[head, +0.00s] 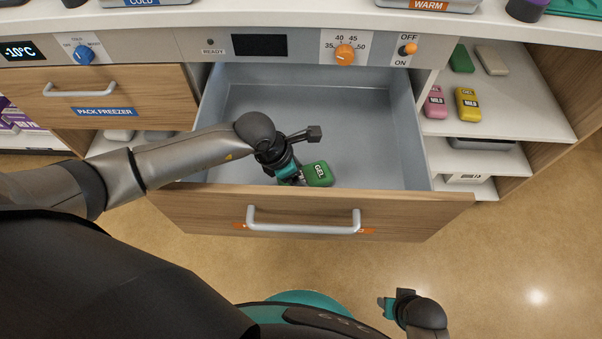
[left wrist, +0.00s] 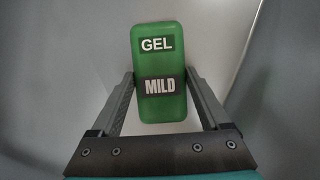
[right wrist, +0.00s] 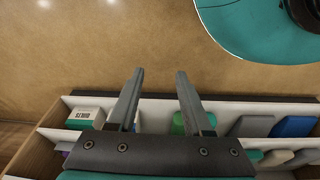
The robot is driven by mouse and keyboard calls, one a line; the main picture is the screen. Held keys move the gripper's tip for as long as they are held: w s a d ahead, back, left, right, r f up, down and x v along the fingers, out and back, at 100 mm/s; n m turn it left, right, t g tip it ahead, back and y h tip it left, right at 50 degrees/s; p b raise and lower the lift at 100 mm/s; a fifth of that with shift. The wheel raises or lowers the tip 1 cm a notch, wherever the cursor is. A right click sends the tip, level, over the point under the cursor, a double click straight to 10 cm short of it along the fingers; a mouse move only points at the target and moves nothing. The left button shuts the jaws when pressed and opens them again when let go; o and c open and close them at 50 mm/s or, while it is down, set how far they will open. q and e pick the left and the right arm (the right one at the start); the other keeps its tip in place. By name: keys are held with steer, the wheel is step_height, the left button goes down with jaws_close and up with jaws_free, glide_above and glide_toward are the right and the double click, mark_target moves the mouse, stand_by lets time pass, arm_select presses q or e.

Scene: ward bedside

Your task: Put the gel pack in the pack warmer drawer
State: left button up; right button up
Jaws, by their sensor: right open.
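The green gel pack (head: 319,174), labelled GEL and MILD, is inside the open pack warmer drawer (head: 270,97), near its front panel. My left gripper (head: 292,176) reaches down into the drawer. In the left wrist view, the gel pack (left wrist: 160,60) sits between the two fingertips, which appear to touch its sides, so the gripper looks shut on it. I cannot tell whether the pack touches the drawer floor. My right gripper (head: 388,306) is outside the drawer at the lower right. In the right wrist view it (right wrist: 160,75) is open and empty.
The drawer front has a grey handle (head: 303,222). A control panel with an orange dial (head: 344,54) sits above. The closed pack freezer drawer (head: 105,97) is at left. Shelves at right hold a pink pack (head: 436,103) and a yellow pack (head: 468,104). The rest of the drawer floor is clear.

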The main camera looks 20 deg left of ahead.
arm_select(q)
steer(key=o, duration=0.3)
steer(key=shift+r, duration=0.1)
arm_select(e)
steer(key=shift+r, duration=0.1)
arm_select(q)
steer(key=shift+a+r, duration=0.1)
steer(key=shift+r, duration=0.1)
steer(key=shift+p+v, duration=2.55)
steer(key=shift+v, duration=3.25)
arm_select(e)
steer(key=s+d+f, duration=0.5)
steer(key=s+f, duration=0.1)
steer(key=shift+s+d+f+h, duration=0.2)
steer(key=shift+s+f+h, duration=0.05)
steer(key=shift+s+h, duration=0.1)
